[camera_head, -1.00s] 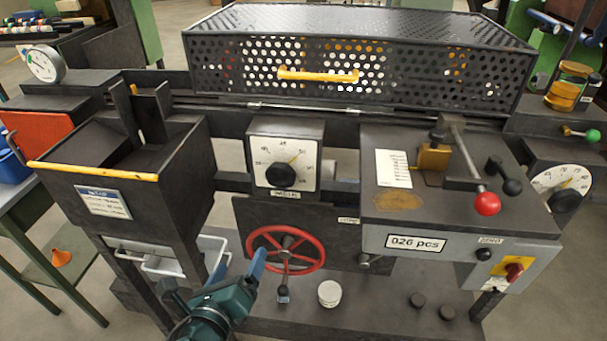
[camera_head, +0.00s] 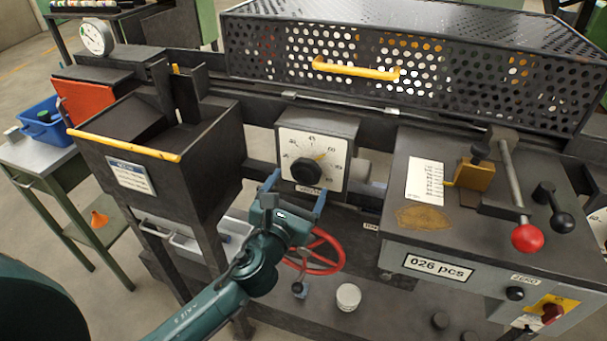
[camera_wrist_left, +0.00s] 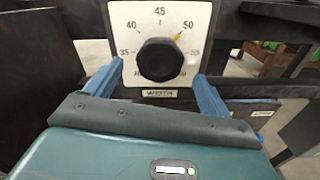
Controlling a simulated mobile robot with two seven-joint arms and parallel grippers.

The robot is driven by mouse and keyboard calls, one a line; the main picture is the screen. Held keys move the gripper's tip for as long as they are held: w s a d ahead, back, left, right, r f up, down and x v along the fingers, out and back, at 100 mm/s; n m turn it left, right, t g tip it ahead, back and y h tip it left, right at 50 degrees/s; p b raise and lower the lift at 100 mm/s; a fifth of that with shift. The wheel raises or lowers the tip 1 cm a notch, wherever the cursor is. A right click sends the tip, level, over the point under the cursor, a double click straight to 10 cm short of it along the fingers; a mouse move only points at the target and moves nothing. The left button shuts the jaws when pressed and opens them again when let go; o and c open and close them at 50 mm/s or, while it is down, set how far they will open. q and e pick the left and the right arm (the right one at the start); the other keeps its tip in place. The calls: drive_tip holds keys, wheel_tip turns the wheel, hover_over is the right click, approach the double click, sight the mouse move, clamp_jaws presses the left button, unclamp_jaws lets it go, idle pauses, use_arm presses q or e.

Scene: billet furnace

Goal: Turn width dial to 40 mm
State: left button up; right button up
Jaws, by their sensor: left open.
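The width dial (camera_head: 313,157) is a white square plate with a black round knob (camera_head: 306,171) on the front of the machine. In the left wrist view the knob (camera_wrist_left: 160,60) faces me above a WIDTH label (camera_wrist_left: 159,93). Its yellow pointer (camera_wrist_left: 178,37) points up and right, close to the 50 mark; the 40 mark is at upper left. My left gripper (camera_head: 297,188) is open, its blue fingers spread to the left and right just below and in front of the knob. No contact with the knob shows. My right gripper is not in view.
A red handwheel (camera_head: 325,252) sits below the dial, partly behind my left gripper. A dark hopper with a yellow edge (camera_head: 125,146) stands left. A counter panel (camera_head: 438,268) and red-knobbed lever (camera_head: 527,238) are right. A perforated guard (camera_head: 430,65) is above.

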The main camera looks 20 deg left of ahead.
sight(305, 175)
use_arm(q)
drive_tip(key=shift+w, duration=2)
drive_tip(key=shift+c, duration=0.3)
drive_tip(key=shift+d, duration=0.1)
drive_tip(key=c, duration=0.9)
